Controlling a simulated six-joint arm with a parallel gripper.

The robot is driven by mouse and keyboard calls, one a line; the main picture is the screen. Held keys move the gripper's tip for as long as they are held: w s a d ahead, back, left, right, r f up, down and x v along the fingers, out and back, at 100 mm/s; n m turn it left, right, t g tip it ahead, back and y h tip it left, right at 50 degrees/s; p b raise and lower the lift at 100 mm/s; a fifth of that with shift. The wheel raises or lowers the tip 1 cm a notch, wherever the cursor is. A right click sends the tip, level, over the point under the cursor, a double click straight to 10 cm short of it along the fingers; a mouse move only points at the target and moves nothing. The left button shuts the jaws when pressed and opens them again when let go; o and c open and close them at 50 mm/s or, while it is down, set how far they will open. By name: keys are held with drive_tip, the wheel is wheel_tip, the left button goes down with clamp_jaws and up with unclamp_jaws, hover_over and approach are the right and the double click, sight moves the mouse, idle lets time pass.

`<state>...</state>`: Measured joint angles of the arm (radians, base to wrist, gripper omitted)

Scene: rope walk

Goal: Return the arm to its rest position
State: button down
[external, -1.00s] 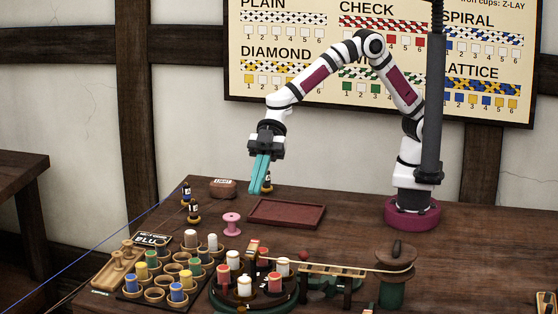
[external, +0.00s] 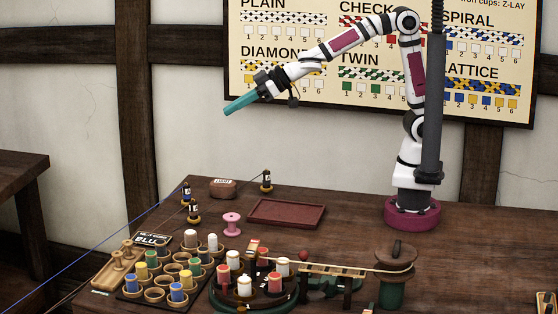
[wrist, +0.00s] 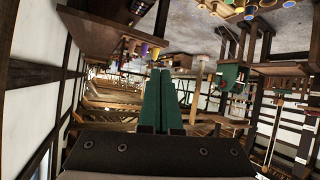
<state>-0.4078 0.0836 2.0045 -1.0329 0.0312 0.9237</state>
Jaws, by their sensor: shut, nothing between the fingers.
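My gripper (external: 228,110) is raised well above the table, in front of the wall chart. Its teal fingers are together with nothing between them and point to the left and slightly down. In the wrist view the closed fingers (wrist: 158,100) show from behind, with the workshop beyond them. My arm stands on its round base at the right rear of the table and reaches up and to the left.
The wooden table (external: 340,222) lies below. It bears a red tray (external: 286,212), a pink spool (external: 232,223), a rack of colored bobbins (external: 165,268), a round carrier with bobbins (external: 250,285) and a winding reel (external: 394,262). The wall chart (external: 300,50) hangs behind my arm.

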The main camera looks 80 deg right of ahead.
drive_tip(key=s+d+f+m+h, duration=0.2)
drive_tip(key=s+d+m+h, duration=0.15)
drive_tip(key=d, duration=0.65)
drive_tip(key=s+d+f+m+g+h, duration=0.1)
drive_tip(key=s+d+f+m+g, duration=0.15)
drive_tip(key=s+d, duration=0.35)
drive_tip(key=s+d+f+m+g+h, duration=0.2)
drive_tip(key=s+d+f+g, duration=0.15)
drive_tip(key=s, duration=0.35)
drive_tip(key=s+a+f+m+g+y, duration=0.1)
drive_tip(key=s+g+y, duration=0.1)
drive_tip(key=s, duration=0.6)
drive_tip(key=s+a+f+m+g+y, duration=0.2)
drive_tip(key=s+g, duration=0.1)
drive_tip(key=s, duration=0.6)
drive_tip(key=shift+s+a, duration=0.2)
drive_tip(key=shift+s, duration=0.05)
drive_tip(key=shift+f, duration=0.1)
